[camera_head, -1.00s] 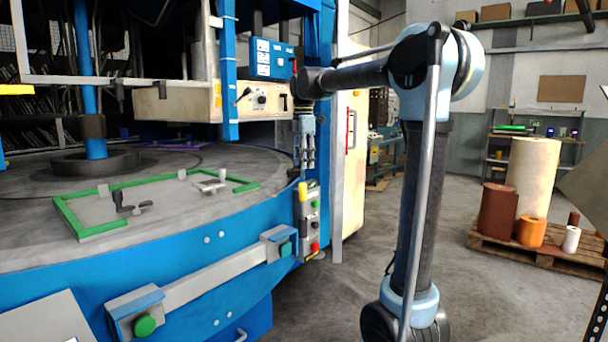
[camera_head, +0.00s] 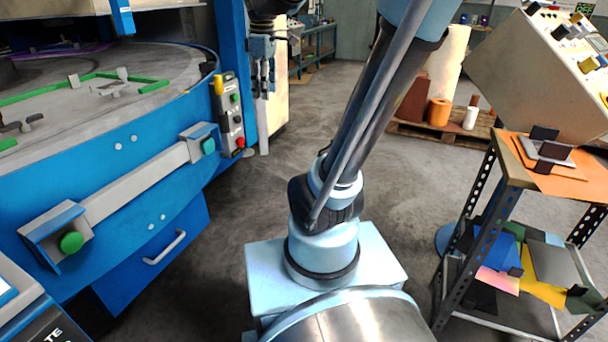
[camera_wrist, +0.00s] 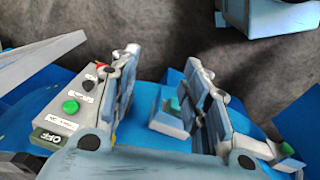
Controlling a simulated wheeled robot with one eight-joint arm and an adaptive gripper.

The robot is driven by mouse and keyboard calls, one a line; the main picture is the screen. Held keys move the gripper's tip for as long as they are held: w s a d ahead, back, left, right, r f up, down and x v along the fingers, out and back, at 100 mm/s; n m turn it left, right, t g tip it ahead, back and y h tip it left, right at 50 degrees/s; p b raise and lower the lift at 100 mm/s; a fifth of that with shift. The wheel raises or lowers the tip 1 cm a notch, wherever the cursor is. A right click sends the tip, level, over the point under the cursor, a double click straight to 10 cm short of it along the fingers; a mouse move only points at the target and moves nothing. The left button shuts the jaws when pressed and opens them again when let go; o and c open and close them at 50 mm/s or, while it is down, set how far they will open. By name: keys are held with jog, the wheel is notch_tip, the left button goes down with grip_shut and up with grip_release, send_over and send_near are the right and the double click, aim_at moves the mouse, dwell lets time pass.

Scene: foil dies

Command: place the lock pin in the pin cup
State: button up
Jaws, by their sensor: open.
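My gripper (camera_head: 263,82) is open and empty. It hangs fingers down beside the rotary table's blue rim, to the right of a control box (camera_head: 231,118) with a yellow top. In the wrist view my gripper (camera_wrist: 162,60) shows its two fingers spread apart with nothing between them. I cannot pick out the lock pin or the pin cup for certain. Small grey fittings, including an upright one (camera_head: 122,74), stand by a green frame (camera_head: 100,76) on the rotary table. They are too small to tell apart.
A blue machine with a grey round table (camera_head: 170,70) fills the left. A rack with an orange top (camera_head: 510,160) stands at the right, carrying a grey plate with dark blocks. A tilted console (camera_head: 535,75) is behind it. Open concrete floor (camera_head: 300,115) lies between.

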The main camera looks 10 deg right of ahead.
jog(key=s+d+f+m, duration=0.4)
jog(key=s+f+m, duration=0.2)
jog(key=s+f, duration=0.2)
jog(key=s+d+f+m+t, duration=0.1)
jog(key=s+d+f+m, duration=0.3)
jog(key=s+f, duration=0.5)
notch_tip(320, 180, down, 4)
jog(key=shift+s+f+m, duration=0.15)
jog(key=shift+f+m, duration=0.05)
jog(key=shift+m, duration=1)
